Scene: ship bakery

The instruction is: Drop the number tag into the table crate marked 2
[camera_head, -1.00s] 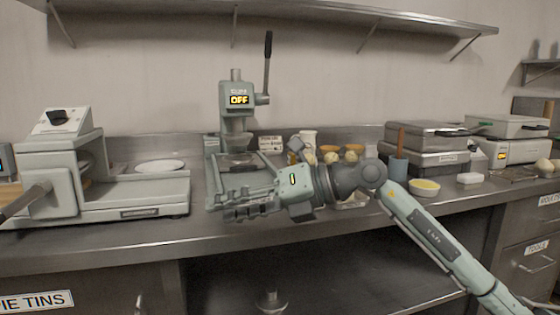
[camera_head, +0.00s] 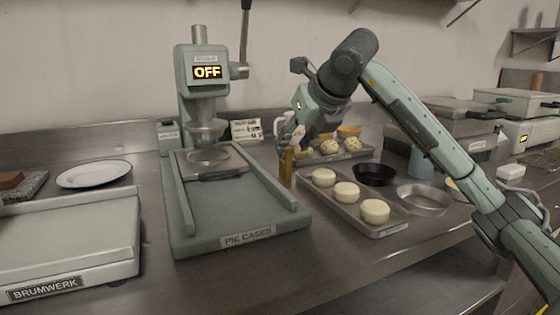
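My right gripper (camera_head: 289,150) reaches in from the right and points down between the pie press and the tray of dough pieces. Its fingertips are small and partly hidden, so I cannot tell whether they are open or shut. A narrow amber upright object (camera_head: 286,168) shows right at the fingertips; I cannot tell whether it is held. No number tag can be made out for sure, and no crate marked 2 is in view. My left gripper is not in view.
The pie press (camera_head: 240,215) stands left of the gripper, with a printed card (camera_head: 246,130) behind it. A dough tray (camera_head: 388,229), a black pan (camera_head: 374,174) and a shallow tin (camera_head: 424,199) lie to the right. A scale (camera_head: 70,240) and white plate (camera_head: 93,174) are at left.

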